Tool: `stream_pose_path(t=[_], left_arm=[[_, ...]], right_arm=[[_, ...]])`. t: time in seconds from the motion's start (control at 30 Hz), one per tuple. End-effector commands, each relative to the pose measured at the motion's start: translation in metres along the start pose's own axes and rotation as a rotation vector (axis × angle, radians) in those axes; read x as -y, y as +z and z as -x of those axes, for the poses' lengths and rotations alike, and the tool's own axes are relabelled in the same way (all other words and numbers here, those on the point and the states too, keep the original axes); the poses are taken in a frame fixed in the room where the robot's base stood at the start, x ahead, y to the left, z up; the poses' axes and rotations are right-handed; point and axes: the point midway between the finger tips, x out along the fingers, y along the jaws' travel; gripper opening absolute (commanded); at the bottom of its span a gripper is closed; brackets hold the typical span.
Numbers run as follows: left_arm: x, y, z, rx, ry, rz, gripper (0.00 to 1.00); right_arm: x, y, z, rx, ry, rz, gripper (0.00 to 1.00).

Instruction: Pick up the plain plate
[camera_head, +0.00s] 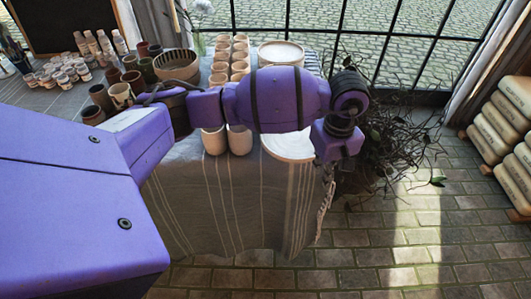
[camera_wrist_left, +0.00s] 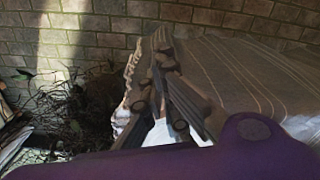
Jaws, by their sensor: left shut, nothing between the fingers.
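A plain white plate (camera_head: 287,147) lies at the near right corner of the cloth-covered table, partly hidden behind my left arm. A second round, pale plate (camera_head: 281,52) lies at the back of the table. My left gripper (camera_head: 326,186) points down just past the table's right edge, to the right of the near plate and apart from it. In the left wrist view the fingers (camera_wrist_left: 161,42) are together and empty, beside the hanging cloth. A white patch (camera_wrist_left: 162,132) shows behind them, probably the near plate, mostly hidden. My right gripper is out of view.
Several pale cups (camera_head: 239,139) stand left of the near plate, with more in rows behind. A striped bowl (camera_head: 177,65) and paint jars (camera_head: 65,74) are farther left. A dark, twiggy plant (camera_head: 398,155) stands right of the table. Brick floor is clear in front.

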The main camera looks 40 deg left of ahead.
Motion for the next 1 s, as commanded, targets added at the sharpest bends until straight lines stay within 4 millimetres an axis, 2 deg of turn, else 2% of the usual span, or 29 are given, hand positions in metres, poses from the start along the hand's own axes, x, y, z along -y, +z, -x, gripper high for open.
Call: stream_pose_path(t=[0.03, 0.17, 0.3, 0.4, 0.57, 0.87, 1.0], left_arm=[[0.000, 0.001, -0.012, 0.003, -0.001, 0.002, 0.00], [0.000, 0.001, -0.038, 0.003, 0.000, 0.002, 0.00], [-0.001, -0.022, -0.036, -0.001, 0.004, 0.005, 0.00], [-0.002, -0.032, -0.036, -0.001, 0.005, 0.003, 0.00], [-0.002, -0.040, -0.037, 0.000, 0.005, 0.001, 0.00], [-0.002, -0.040, -0.037, 0.000, 0.005, 0.000, 0.00], [-0.001, -0.056, -0.041, -0.003, 0.001, 0.002, 0.00]], right_arm=[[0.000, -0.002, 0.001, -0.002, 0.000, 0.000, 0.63], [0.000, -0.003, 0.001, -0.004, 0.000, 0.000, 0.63], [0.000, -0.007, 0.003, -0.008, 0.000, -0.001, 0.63], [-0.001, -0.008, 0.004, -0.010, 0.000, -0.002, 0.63], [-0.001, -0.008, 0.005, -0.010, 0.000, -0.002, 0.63], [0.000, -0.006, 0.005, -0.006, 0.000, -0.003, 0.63], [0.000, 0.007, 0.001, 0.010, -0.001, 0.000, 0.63]])
